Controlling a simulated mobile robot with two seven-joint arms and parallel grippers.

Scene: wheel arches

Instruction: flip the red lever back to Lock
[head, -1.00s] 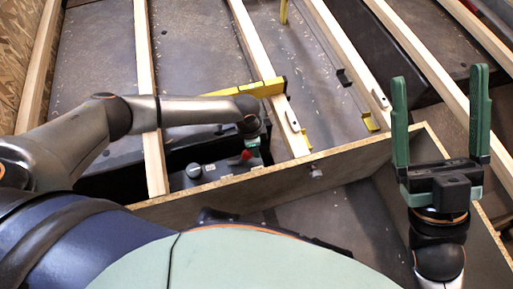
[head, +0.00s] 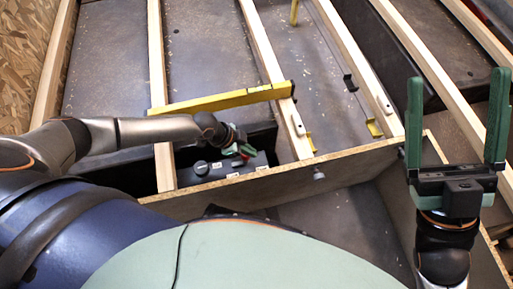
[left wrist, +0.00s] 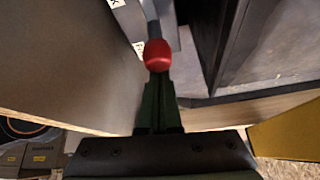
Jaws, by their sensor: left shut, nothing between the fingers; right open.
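The red lever shows in the left wrist view as a red knob (left wrist: 157,55) on a grey shaft, at the top centre. In the head view only a small red bit (head: 242,156) of it shows, on a dark grey box (head: 215,173) between the wooden beams. My left gripper (head: 238,150) is over that box beside the lever. Its green fingers (left wrist: 158,88) are shut and empty, with the tips right at the red knob; I cannot tell whether they touch it. My right gripper (head: 456,100) is open and empty, pointing up at the right.
A yellow spirit level (head: 215,101) lies across the beams just beyond my left arm. A wooden panel edge (head: 300,165) runs in front of the box. Long beams (head: 325,45) cross the dark floor. White labels on the box are too small to read.

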